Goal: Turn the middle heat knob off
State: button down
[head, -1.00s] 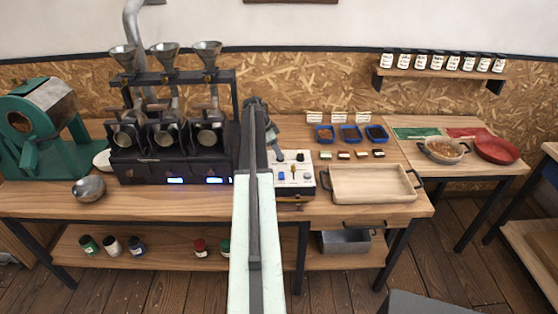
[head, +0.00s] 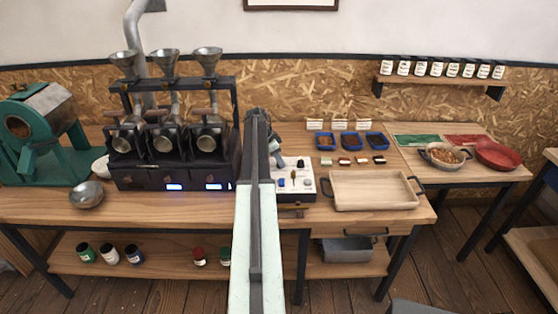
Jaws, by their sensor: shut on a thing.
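A black roaster (head: 150,178) with three drums and three funnels stands on the bench at the left. Two small displays on its front glow, under the middle (head: 175,187) and right (head: 214,187) drums; I see none lit under the left drum. A white control box (head: 295,187) stands to its right, with a blue control (head: 281,183), a yellow lever (head: 293,176) and a dark knob (head: 300,163). My gripper (head: 278,161) is at the box's back left, partly hidden by my arm. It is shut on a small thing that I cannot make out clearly.
A wooden tray (head: 333,201) lies right of the box, with blue bins (head: 325,149) behind. A metal bowl (head: 87,202) and a green machine (head: 27,165) are at the left. Jars (head: 85,254) stand on the lower shelf. A side table (head: 485,173) holds pans.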

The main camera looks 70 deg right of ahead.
jog(key=n+t, duration=0.1)
jog(key=n, duration=0.2)
jog(key=n+h, duration=0.1)
jog(key=n, duration=0.1)
jog(key=shift+s+a+n+t, duration=0.15)
jog(key=shift+s+n+t, duration=0.05)
jog(key=shift+n+t, duration=0.2)
jog(key=n+t, duration=0.1)
jog(key=n, duration=0.1)
jog(key=n+t, duration=0.1)
jog(key=n, duration=0.2)
jog(key=shift+s+h, duration=0.1)
jog(key=shift+h, duration=0.2)
jog(key=n+t, duration=0.1)
jog(key=n, duration=0.2)
jog(key=n+t+y, duration=0.1)
jog(key=n, duration=0.2)
jog(key=shift+s+n, duration=0.15)
jog(key=shift+n, duration=0.15)
jog(key=n+y, duration=0.1)
jog(key=n, duration=0.1)
jog(key=n+t, duration=0.1)
jog(key=n, duration=0.2)
jog(key=shift+d+n+t+y, duration=0.2)
jog(key=shift+n+t+y, duration=0.1)
jog(key=shift+y, duration=0.1)
jog(key=c, duration=1.1)
grip_release()
jog(key=shift+o, duration=0.2)
jog(key=shift+r, duration=0.1)
